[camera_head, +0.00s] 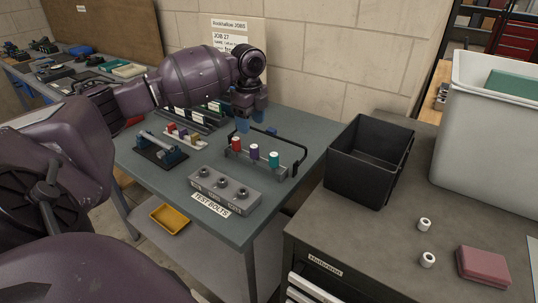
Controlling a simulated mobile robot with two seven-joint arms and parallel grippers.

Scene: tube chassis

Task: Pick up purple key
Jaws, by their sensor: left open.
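A grey rack (262,166) with a black handle stands on the blue-grey table. It holds a red-topped piece (236,144), a purple-topped piece (254,152) and a teal-topped piece (274,160), all upright. The purple one, in the middle, looks like the purple key. A smaller rack (180,139) to the left holds small red, dark and yellowish pieces; their shapes are too small to tell. My left gripper (243,124) points down, open and empty, above and behind the red-topped piece, apart from the purple one. My right gripper is not in view.
A grey block with three round sockets (223,189) stands in front, labelled "TEST BOLTS". A blue-ended fixture (160,149) lies left. A black bin (368,160), white rings (425,224) and a red block (484,266) are on the right table. A brick wall stands close behind.

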